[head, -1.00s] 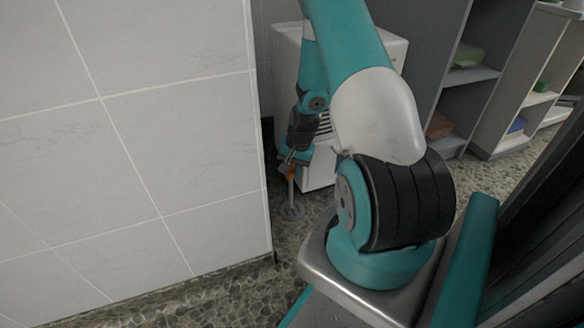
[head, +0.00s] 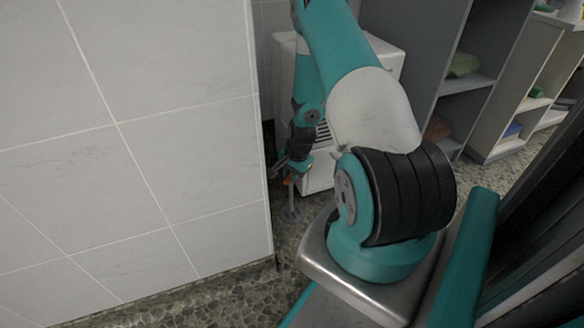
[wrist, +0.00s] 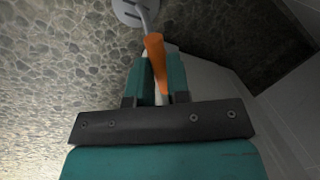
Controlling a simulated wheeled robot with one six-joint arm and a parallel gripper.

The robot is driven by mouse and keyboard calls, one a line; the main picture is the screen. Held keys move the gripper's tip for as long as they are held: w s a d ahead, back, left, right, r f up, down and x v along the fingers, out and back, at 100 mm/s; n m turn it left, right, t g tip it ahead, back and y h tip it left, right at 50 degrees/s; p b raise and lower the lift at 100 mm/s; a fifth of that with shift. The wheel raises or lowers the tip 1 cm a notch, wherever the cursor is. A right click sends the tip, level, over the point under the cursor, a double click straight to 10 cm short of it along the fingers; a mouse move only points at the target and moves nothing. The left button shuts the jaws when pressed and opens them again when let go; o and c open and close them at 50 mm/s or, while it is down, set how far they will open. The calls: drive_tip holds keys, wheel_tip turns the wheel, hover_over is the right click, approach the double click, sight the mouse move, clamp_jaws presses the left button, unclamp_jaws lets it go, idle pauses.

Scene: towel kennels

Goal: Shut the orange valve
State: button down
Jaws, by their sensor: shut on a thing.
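The orange valve handle (wrist: 154,48) shows in the wrist view as a tapered lever between the fingers of my gripper (wrist: 160,75). The gripper is shut on it. Behind the lever a grey stem leads to a round slotted floor plate (wrist: 128,12). In the head view my gripper (head: 287,170) is low beside the tiled wall's edge, with a small bit of the orange handle (head: 287,181) showing. The grey floor plate (head: 291,215) is below it. The rest of the valve is largely hidden by the gripper.
A tiled wall (head: 130,150) stands close on the left. A white box-shaped unit with a vent (head: 322,175) is just behind the gripper. Grey shelves (head: 470,85) with folded towels (head: 463,65) stand at the right. The pebbled floor (head: 190,300) is clear in front.

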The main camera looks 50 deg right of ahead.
drive_tip(key=shift+a+m+p, duration=0.1)
drive_tip(key=shift+m+p, duration=0.65)
drive_tip(key=shift+m, duration=0.25)
drive_tip(key=c, duration=1.1)
unclamp_jaws()
drive_tip(key=s+r+p, duration=0.3)
drive_tip(key=r+p, duration=0.5)
drive_tip(key=r, duration=0.9)
drive_tip(key=shift+s+a+p, duration=0.15)
drive_tip(key=shift+s+p, duration=0.05)
drive_tip(key=shift+p, duration=0.15)
